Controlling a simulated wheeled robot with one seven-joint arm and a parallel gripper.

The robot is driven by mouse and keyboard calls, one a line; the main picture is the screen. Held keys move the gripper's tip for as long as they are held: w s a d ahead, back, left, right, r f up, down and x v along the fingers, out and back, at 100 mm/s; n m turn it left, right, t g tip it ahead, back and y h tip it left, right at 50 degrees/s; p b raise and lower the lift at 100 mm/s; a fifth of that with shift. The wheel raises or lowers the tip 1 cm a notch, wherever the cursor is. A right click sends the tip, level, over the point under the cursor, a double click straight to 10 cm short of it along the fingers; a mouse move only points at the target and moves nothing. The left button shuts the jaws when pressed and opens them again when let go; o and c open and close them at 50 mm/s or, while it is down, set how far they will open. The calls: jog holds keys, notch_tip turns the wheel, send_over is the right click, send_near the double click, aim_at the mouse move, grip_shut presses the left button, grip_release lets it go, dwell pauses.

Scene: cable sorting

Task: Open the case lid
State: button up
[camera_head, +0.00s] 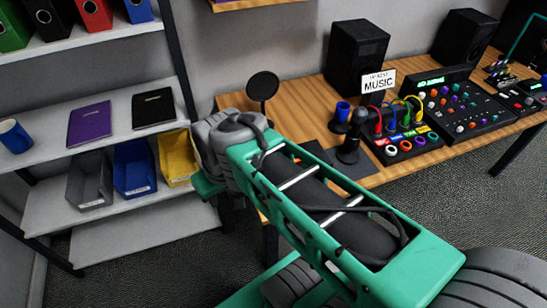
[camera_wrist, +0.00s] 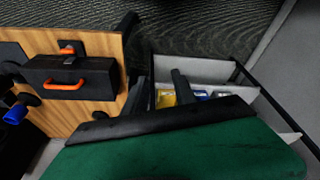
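A dark case (camera_wrist: 98,80) with an orange handle (camera_wrist: 64,86) sits on the wooden table in the wrist view. Its lid looks closed, and a smaller orange piece shows near its upper edge. My gripper (camera_wrist: 160,86) shows as two dark fingers standing apart with nothing between them. It is to the right of the case, past the table's edge, and not touching it. In the head view my green arm covers part of the table. I cannot make out the gripper or the case clearly there.
A shelf (camera_head: 60,140) with bins and binders stands left. Carpet lies between.

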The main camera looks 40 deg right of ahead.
jog(key=w+d+n+y+p, duration=0.1)
jog(key=w+d+n, duration=0.15)
jog(key=d, duration=0.35)
jog(key=w+d+n+g+p, duration=0.1)
jog(key=w+d+n, duration=0.15)
jog(key=d, duration=0.25)
jog(key=w+d+n+y+p, duration=0.1)
jog(key=w+d+n, duration=0.15)
jog(key=d, duration=0.35)
jog(key=s+d+f+n+t+y+p, duration=0.1)
jog(key=s+d+n, duration=0.2)
jog(key=d, duration=0.4)
jog(key=s+d+f+n+y+p, duration=0.1)
jog(key=s+d+n, duration=0.1)
jog(key=d+n, duration=0.35)
jog(key=shift+m, duration=0.7)
jog(key=x, duration=0.4)
jog(key=d+x, duration=0.1)
jog(key=x, duration=0.1)
jog(key=shift+f, duration=0.5)
jog(key=shift+w+a+f, duration=0.1)
jog(key=shift+f, duration=0.4)
grip_shut()
